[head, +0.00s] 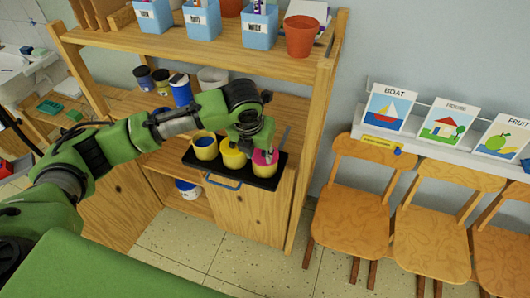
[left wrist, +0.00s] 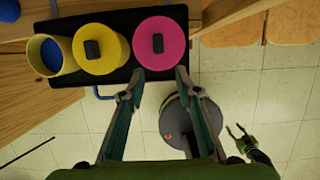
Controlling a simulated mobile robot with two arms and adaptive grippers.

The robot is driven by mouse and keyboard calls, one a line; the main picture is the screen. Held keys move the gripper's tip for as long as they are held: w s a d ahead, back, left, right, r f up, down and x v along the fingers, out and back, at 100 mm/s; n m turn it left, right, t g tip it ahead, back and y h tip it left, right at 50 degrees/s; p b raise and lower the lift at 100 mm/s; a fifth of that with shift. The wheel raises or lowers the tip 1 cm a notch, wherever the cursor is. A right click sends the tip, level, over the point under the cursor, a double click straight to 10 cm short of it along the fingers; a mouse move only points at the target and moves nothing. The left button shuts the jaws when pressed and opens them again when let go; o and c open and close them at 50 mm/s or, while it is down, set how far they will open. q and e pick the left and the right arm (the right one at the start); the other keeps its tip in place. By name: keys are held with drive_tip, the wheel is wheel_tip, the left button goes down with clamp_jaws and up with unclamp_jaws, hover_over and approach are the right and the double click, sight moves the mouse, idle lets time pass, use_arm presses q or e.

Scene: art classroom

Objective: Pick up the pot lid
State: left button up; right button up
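Three pots stand in a row on a black tray (left wrist: 110,18). The right one has a round pink lid (left wrist: 160,58) with a dark knob; it also shows in the head view (head: 262,157). The middle pot has a yellow lid (left wrist: 101,67) with a dark knob. The left yellow pot (left wrist: 34,66) is open with blue inside. My left gripper (left wrist: 160,74) is open, its fingertips apart at the near edge of the pink lid; nothing is between them. My right gripper (left wrist: 236,131) shows small in the left wrist view, low at the right, fingers apart and empty.
The tray sits on a wooden shelf unit (head: 318,130), with a blue handle at its front. Blue cups (head: 202,20) and a terracotta pot (head: 300,36) stand on the shelf above. Jars (head: 180,91) stand behind at left. Wooden chairs (head: 351,210) line the wall at right.

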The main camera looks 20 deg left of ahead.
sight(263, 153)
use_arm(q)
drive_tip(key=shift+w+r, duration=0.1)
drive_tip(key=shift+w, duration=0.5)
drive_tip(key=shift+w+d+p, duration=0.1)
drive_tip(key=shift+w+p, duration=0.4)
drive_tip(key=shift+w, duration=0.75)
drive_tip(key=x, duration=0.2)
drive_tip(key=shift+w+f, duration=0.1)
drive_tip(key=shift+f, duration=0.15)
drive_tip(key=shift+w+f, duration=0.1)
drive_tip(key=shift+f, duration=0.25)
clamp_jaws()
